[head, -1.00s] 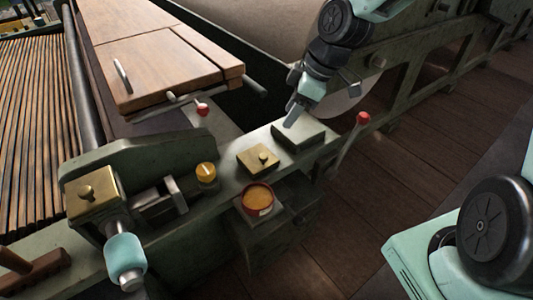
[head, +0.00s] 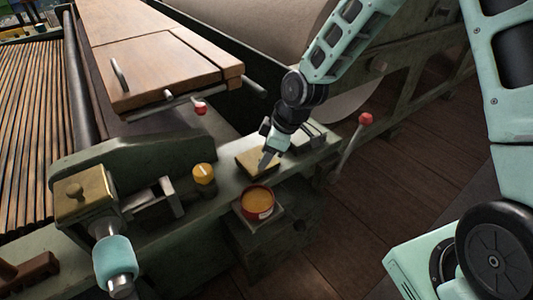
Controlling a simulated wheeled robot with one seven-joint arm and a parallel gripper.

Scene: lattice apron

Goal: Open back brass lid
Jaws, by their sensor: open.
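A flat square brass lid (head: 247,163) lies in the top of the green machine rail, in the middle of the head view. It looks closed. My gripper (head: 266,160) points down over its right part, with the fingers just above or at the lid. I cannot tell whether they touch it. The small knob seen earlier on this lid is hidden behind my gripper. A second brass lid with a round knob (head: 75,190) tops a box at the left front, also closed. My gripper is open, and nothing shows between its fingers.
A red-rimmed tin of amber stuff (head: 257,203) stands just in front of the middle lid. A yellow-capped knob (head: 204,173) stands left of it. A red-knobbed lever (head: 365,118) rises at the right. A teal-sleeved handle (head: 114,258) sticks out at the left front.

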